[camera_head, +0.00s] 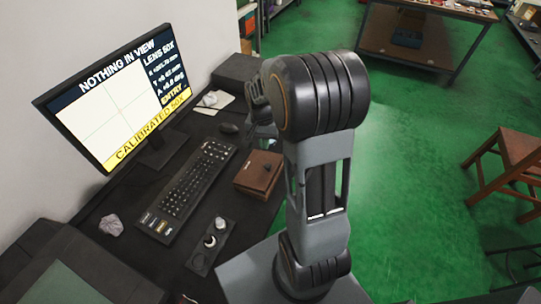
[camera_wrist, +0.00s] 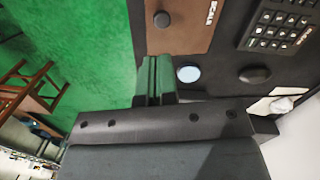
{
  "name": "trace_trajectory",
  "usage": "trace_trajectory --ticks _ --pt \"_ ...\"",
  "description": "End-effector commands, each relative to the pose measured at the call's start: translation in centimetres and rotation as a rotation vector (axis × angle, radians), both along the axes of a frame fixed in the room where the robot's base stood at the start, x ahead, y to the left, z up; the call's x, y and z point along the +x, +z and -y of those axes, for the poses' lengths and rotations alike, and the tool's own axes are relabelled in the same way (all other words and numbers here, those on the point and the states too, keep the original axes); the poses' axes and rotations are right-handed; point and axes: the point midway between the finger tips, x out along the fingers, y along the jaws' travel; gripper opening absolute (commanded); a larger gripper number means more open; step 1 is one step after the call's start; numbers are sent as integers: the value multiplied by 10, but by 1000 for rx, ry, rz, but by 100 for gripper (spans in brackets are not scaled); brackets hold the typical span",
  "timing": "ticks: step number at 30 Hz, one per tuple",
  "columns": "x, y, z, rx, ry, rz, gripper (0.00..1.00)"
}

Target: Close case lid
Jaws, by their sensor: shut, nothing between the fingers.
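The case (camera_head: 258,174) is a flat brown box on the dark desk, right of the keyboard. A small dark knob (camera_head: 267,167) shows on its top. The top looks flat and level; I cannot tell for sure whether the lid sits fully down. In the wrist view the brown case (camera_wrist: 188,32) lies at the top, with the knob (camera_wrist: 161,19) near its left edge. My gripper (camera_wrist: 155,62) is shut and empty, its greenish fingertips just below the case in that picture. Their height above the desk is unclear. In the head view my arm mostly hides the gripper.
A monitor (camera_head: 118,95), keyboard (camera_head: 187,185), mouse (camera_head: 229,128) and dark strip with round parts (camera_head: 212,243) crowd the desk. A pale blue disc (camera_wrist: 189,73) lies near my fingertips. A wooden chair (camera_head: 510,165) stands on the open green floor at right.

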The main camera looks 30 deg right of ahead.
Motion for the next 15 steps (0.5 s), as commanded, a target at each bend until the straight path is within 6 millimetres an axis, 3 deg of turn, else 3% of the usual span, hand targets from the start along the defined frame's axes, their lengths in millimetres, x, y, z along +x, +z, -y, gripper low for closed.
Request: trace_trajectory --ticks 3,7,11,15 --pt "29 15 -11 -44 -42 -54 0" --pt "37 30 -5 -92 -156 -86 0" --pt "30 23 -4 -103 -208 -111 0" --pt "25 3 -2 -103 -213 -112 0"
